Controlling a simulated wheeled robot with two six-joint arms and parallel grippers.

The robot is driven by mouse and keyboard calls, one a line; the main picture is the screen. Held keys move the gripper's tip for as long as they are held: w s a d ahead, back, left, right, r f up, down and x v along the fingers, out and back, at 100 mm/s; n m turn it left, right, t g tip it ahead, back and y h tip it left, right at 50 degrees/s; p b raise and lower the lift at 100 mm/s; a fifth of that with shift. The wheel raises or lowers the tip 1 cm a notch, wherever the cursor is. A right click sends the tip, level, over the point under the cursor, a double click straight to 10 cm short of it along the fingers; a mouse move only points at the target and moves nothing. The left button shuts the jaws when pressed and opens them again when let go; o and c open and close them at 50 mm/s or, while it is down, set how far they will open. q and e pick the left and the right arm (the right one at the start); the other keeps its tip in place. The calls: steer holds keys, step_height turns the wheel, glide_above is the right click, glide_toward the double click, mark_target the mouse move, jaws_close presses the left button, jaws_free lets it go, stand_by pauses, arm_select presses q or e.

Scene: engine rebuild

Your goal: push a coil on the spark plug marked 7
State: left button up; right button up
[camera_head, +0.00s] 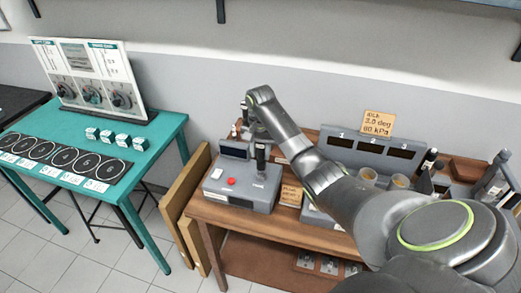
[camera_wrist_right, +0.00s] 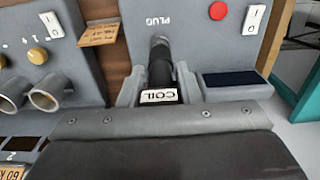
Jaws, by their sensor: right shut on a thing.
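My right gripper (camera_head: 256,133) reaches in from the right and is shut on a black coil (camera_wrist_right: 161,72) with a white COIL label. The coil's dark stem (camera_head: 261,157) points down over the grey tester box (camera_head: 212,190), close to the box's PLUG label. I cannot tell whether the stem's lower end touches anything. In the right wrist view the two fingers (camera_wrist_right: 160,88) stand on either side of the coil. No spark plug marked 7 can be made out. My left gripper is not in view.
The tester has a red button (camera_head: 231,182) and a dark display (camera_wrist_right: 236,79). The wooden bench (camera_head: 225,219) also bears a grey panel (camera_head: 372,148) with numbered windows and metal cups (camera_head: 399,182). A teal table (camera_head: 160,125) with numbered circles and several small boxes stands left.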

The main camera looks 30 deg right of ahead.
steer(key=shift+f, duration=0.1)
steer(key=o, duration=1.1)
